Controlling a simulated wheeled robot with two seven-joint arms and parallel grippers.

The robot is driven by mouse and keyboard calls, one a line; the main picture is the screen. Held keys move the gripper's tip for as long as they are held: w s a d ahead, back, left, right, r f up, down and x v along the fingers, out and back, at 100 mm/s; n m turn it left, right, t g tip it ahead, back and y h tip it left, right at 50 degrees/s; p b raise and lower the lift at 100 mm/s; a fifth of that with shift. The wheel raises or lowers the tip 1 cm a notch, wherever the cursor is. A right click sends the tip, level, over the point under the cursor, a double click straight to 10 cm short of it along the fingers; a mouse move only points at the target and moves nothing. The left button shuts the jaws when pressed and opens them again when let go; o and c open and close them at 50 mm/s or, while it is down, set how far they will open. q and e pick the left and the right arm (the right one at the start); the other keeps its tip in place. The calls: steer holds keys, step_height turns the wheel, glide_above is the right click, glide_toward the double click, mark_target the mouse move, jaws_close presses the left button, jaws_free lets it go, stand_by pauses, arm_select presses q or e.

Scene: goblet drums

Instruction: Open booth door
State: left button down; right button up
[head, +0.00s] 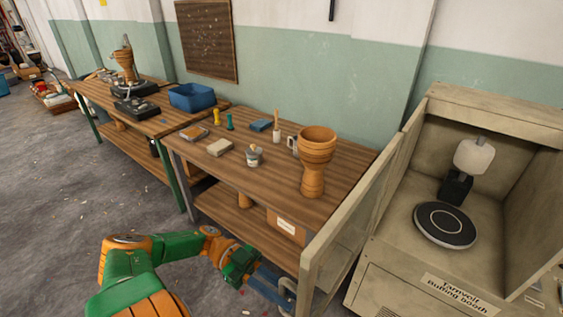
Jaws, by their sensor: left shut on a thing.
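The booth (400,275) is a beige cabinet at the right, labelled "Varnvoir Buffing Booth" as far as I can read it. Its door (312,273) is a beige framed panel with a see-through middle. It stands swung out from the booth's left side, so the inside shows. My left gripper (283,290) is at the door's near edge, low in the picture, shut on the door handle (290,286). The fingers and handle are small and partly overlapped, so the exact grip is hard to see. My right gripper is not in view.
Inside the booth are a round dark turntable (445,225) and a pale pad on a dark mount (473,157). A wooden workbench (270,188) beside the door holds a goblet drum (315,160), a cup (254,156) and small blocks.

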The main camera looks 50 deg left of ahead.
arm_select(q)
steer(key=shift+a+f, duration=0.1)
steer(key=shift+a, duration=0.3)
steer(key=c, duration=0.8)
jaws_free()
steer(key=shift+c, duration=0.2)
steer(key=s+a+b, duration=0.1)
steer(key=a+b, duration=0.3)
steer(key=a, duration=0.3)
steer(key=shift+s, duration=0.2)
